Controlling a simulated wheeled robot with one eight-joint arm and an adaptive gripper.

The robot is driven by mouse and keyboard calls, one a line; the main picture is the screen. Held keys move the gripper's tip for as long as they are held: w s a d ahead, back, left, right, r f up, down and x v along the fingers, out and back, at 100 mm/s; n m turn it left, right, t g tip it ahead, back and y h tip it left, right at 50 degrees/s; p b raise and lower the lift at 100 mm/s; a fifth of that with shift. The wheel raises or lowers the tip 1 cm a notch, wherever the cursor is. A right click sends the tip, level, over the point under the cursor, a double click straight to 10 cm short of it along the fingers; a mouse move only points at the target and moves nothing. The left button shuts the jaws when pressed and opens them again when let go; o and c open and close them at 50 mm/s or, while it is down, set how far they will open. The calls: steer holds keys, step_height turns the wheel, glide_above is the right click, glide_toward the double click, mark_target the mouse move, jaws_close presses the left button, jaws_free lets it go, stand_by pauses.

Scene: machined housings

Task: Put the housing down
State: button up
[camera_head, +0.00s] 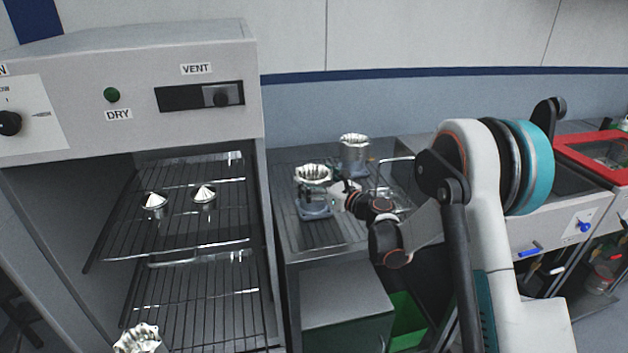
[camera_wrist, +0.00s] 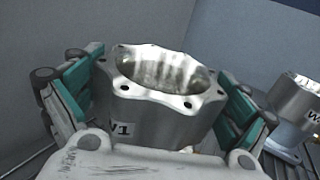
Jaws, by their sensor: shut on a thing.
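The silver housing (camera_wrist: 160,122), marked W1, has a scalloped, bolt-holed rim and an open top. My gripper (camera_wrist: 157,98) is shut on it, with a teal-padded finger on each side. In the head view the housing (camera_head: 313,174) is upright at the end of my gripper (camera_head: 335,190), above a grey-blue base (camera_head: 315,211) on the metal bench. I cannot tell whether it touches that base. Its underside is hidden in the wrist view.
A second housing (camera_head: 354,155) stands behind on the bench (camera_head: 345,240); it also shows in the wrist view (camera_wrist: 298,105). An open oven (camera_head: 130,130) stands left, with two small cones (camera_head: 154,201) on its upper rack and another housing (camera_head: 138,340) lower down. A red-framed basin (camera_head: 590,150) is right.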

steer(key=o, duration=1.7)
steer(key=shift+f, duration=0.1)
